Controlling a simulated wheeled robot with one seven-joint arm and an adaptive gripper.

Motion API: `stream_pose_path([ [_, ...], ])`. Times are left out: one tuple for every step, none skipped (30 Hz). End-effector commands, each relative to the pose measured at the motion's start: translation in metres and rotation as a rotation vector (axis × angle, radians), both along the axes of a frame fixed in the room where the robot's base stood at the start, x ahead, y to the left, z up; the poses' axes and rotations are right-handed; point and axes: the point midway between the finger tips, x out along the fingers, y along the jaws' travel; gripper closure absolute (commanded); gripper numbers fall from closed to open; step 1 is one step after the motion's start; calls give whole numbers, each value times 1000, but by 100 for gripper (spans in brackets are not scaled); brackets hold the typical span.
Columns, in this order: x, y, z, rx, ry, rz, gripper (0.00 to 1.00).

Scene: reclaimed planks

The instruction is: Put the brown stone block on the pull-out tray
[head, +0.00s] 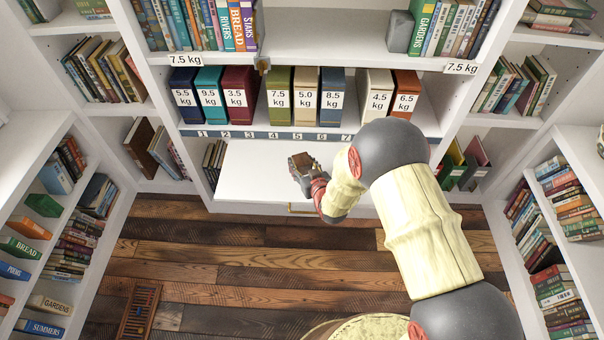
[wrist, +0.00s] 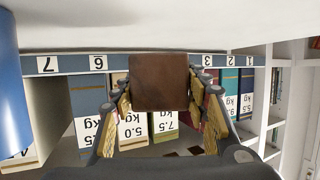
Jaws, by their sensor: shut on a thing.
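The brown stone block (head: 301,160) is held in my gripper (head: 303,169). In the wrist view the block (wrist: 161,82) shows as a dark brown square face between the two fingers, which close on its sides. The pull-out tray (head: 247,168) is a plain white board standing out below the numbered shelf strip. In the head view the block and gripper appear over the tray's middle. I cannot tell whether the block touches the tray or hangs above it. My wrist and fingers hide part of the tray's right side.
A shelf of weight-labelled binders stands behind the tray, above a numbered blue strip (head: 300,135). Bookcases line both sides. The tray's left part is bare. A slatted wooden item (head: 139,312) lies on the plank floor.

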Motion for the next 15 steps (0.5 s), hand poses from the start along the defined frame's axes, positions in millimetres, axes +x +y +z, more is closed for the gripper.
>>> stream_pose_path([
  [2,0,-1,2,-7,0,100],
  [2,0,-3,2,-7,0,100],
  [2,0,-6,2,-8,-1,100],
  [2,0,-9,2,-7,-1,100],
  [2,0,-13,2,-6,-1,100],
  [2,0,-19,1,-5,-1,100],
  [2,0,-24,1,-4,-1,100],
  [2,0,-28,1,-4,-1,100],
  [1,0,-33,1,-4,-1,100],
  [1,0,-36,1,-5,-1,100],
  [2,0,-38,1,-5,-1,100],
  [2,0,-38,2,-6,-1,100],
  [2,0,-38,2,-7,-1,100],
  [2,0,-37,2,-7,-1,100],
  [2,0,-37,2,-7,-1,100],
])
